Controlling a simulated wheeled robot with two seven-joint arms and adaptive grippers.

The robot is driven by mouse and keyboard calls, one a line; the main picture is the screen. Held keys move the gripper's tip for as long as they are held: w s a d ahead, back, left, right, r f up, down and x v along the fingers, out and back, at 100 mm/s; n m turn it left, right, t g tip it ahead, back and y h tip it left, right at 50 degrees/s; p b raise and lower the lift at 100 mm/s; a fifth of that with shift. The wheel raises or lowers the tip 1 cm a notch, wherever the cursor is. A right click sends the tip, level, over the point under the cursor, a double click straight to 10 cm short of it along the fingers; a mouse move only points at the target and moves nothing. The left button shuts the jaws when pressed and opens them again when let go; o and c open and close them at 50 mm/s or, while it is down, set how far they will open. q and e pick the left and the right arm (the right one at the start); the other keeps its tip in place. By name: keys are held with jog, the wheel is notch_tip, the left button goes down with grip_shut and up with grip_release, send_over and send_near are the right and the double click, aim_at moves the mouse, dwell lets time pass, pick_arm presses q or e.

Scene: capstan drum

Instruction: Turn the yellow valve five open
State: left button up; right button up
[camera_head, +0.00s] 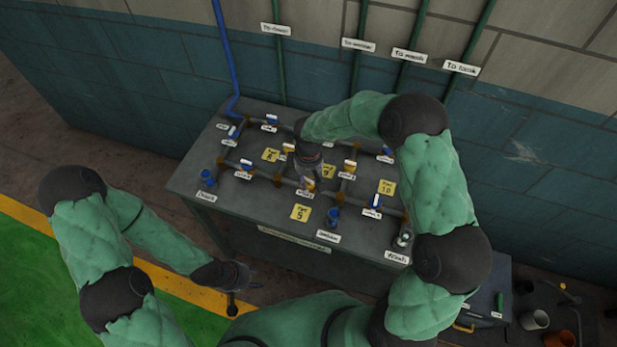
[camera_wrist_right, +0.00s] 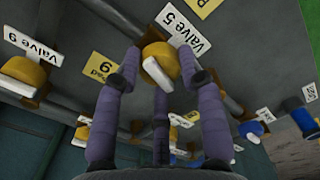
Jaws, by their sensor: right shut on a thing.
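The yellow valve five (camera_wrist_right: 158,60) sits near the top middle of the right wrist view, with a pale bar across its front and a white "Valve 5" label (camera_wrist_right: 183,28) beside it. My right gripper (camera_wrist_right: 160,85) has its purple-grey fingers closed around the yellow knob. In the head view my right gripper (camera_head: 308,176) points down onto the bench, and the yellow knob (camera_head: 310,184) shows just below its tips, mostly hidden. My left gripper (camera_head: 248,284) hangs low, away from the bench and empty; its finger opening is too small to judge.
The dark bench (camera_head: 245,215) carries pipes with several blue and yellow valves close together. In the wrist view another yellow valve (camera_wrist_right: 25,72) is labelled "Valve 9". A yellow pad card (camera_head: 300,212) lies in front. A wall with upright pipes stands behind; green floor (camera_head: 40,300) is clear at left.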

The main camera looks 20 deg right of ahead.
aim_at(309, 180)
jog(key=shift+n+p, duration=0.4)
jog(key=shift+n, duration=1.2)
jog(key=o, duration=1.2)
jog(key=shift+c, duration=0.2)
notch_tip(309, 180, up, 12)
jog(key=shift+f, duration=0.1)
